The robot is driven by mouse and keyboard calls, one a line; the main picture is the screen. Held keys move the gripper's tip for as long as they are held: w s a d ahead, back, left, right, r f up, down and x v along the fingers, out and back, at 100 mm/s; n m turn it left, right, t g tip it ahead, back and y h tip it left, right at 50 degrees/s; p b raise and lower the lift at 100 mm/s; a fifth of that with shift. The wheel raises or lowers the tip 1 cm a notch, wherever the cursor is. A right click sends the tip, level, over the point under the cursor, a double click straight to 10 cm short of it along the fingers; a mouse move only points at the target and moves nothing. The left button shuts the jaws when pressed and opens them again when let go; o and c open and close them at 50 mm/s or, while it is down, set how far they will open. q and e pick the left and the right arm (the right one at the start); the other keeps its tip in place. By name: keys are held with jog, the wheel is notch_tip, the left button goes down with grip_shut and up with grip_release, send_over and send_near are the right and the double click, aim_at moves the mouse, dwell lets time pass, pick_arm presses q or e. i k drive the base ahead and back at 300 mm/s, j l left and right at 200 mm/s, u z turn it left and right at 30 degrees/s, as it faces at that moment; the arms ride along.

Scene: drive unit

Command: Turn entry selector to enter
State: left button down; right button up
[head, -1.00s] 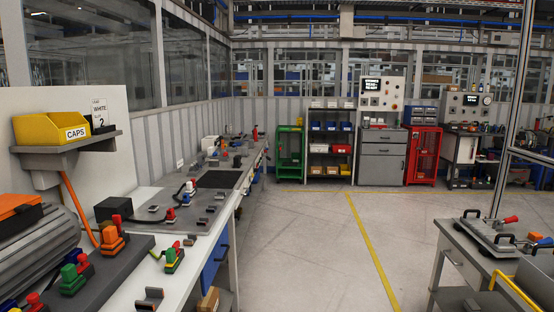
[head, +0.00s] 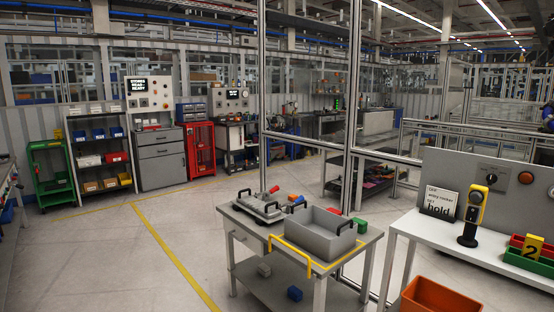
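A grey panel (head: 450,170) stands at the right edge of the head view, behind a white table (head: 470,250). On it is a small black rotary knob (head: 492,178) with a label above it, likely the entry selector; its setting is too small to read. A white sign (head: 440,202) on the table in front of the panel has small text and the large word "hold". Neither of my grippers shows in this view.
A yellow and black handheld device (head: 475,208) stands on the white table near a red bin (head: 533,247). An orange bin (head: 438,297) is at its front. A grey cart (head: 240,222) with a tray stands left of it. Open floor (head: 130,260) lies further left.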

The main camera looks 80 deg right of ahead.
aim_at(491, 178)
jog(key=l+z, duration=0.1)
jog(key=z, duration=3.8)
